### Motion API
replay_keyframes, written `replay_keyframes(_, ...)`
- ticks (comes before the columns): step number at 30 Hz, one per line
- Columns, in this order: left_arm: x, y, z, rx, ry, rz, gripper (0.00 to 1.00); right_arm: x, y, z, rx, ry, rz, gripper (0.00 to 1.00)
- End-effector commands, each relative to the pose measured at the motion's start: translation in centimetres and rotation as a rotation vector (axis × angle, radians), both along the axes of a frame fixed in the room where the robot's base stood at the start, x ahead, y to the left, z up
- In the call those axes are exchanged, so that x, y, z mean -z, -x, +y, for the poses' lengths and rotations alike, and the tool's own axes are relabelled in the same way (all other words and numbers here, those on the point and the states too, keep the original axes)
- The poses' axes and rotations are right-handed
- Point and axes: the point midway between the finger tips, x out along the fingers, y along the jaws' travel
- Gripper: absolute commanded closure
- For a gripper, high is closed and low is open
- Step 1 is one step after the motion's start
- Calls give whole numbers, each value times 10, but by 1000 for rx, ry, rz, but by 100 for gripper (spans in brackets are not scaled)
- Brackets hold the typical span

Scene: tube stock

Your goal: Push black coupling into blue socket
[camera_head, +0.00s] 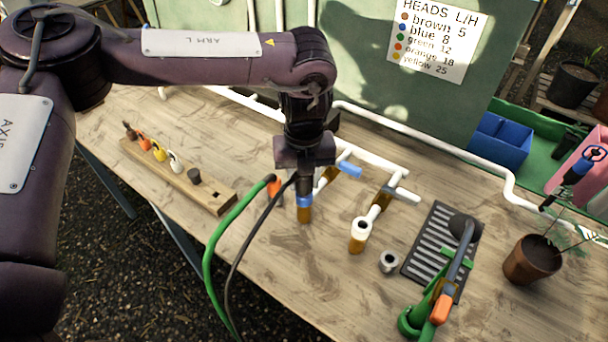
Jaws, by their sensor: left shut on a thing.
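My left arm comes in from the left, and its gripper (304,186) points down at the pipework, shut. The black hose (243,250) runs up to the gripper from the front edge. The black coupling at its end is mostly hidden by the dark fingers, which I cannot clearly separate from it. The blue socket (304,201) is a blue ring on an upright brass-coloured stub (304,215), directly below the fingertips. I cannot tell whether the coupling touches the socket or is inside it. My right gripper is not in view.
A green hose (212,250) ends at an orange coupling (274,186) left of the gripper. A white-topped brass stub (358,238) and a loose grey ring (389,262) stand right. A wooden rack (215,199) of coloured heads lies left. A grate (424,252) and plant pot (531,261) are farther right.

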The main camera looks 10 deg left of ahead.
Motion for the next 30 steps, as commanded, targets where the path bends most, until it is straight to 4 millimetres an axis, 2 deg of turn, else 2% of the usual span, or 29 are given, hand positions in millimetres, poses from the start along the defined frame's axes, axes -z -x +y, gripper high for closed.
replay_keyframes(30,11,0,0,0,1,0,91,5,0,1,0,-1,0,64)
